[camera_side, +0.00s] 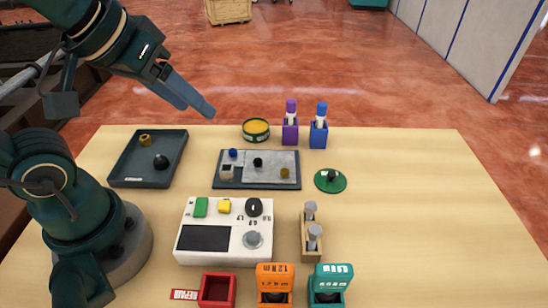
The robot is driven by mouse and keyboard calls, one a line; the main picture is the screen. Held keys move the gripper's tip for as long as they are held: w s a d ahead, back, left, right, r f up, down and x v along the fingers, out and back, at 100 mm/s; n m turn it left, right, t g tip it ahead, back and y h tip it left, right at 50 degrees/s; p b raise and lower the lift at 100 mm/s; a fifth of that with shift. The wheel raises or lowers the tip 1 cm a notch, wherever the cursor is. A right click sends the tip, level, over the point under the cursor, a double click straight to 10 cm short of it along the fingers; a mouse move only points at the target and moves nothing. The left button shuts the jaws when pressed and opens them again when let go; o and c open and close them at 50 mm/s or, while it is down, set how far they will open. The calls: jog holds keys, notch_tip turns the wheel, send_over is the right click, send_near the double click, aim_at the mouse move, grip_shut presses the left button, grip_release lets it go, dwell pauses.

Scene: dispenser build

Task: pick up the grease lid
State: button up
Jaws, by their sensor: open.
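The grease lid (331,181) is a flat green disc with a dark knob, lying on the table right of the middle. The grease tin (256,130) stands open at the back of the table, with yellow grease showing inside. My gripper (204,108) is up in the air at the upper left, with blue-grey fingers pointing down and to the right. It is open and empty, well away from the lid, to its left and above.
A dark tray (125,176) with small parts is at the left. A grey plate (257,182) with small parts lies left of the lid. Purple (290,132) and blue (318,134) holders stand behind it. A wooden holder (304,240) stands in front. The table's right side is clear.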

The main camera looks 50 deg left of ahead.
jog(key=w+d+r+n, duration=0.1)
jog(key=w+r+n, duration=0.1)
jog(key=w, duration=0.6)
jog(key=g+y, duration=0.1)
jog(key=g, duration=0.2)
send_over(332, 173)
jog(key=s+d, duration=0.1)
jog(key=s, duration=0.1)
jog(key=shift+m, duration=0.4)
notch_tip(332, 173, down, 16)
jog(key=shift+s+f, duration=0.1)
jog(key=shift+s, duration=0.05)
jog(key=shift+t, duration=0.3)
jog(key=shift+x, duration=2.25)
grip_shut()
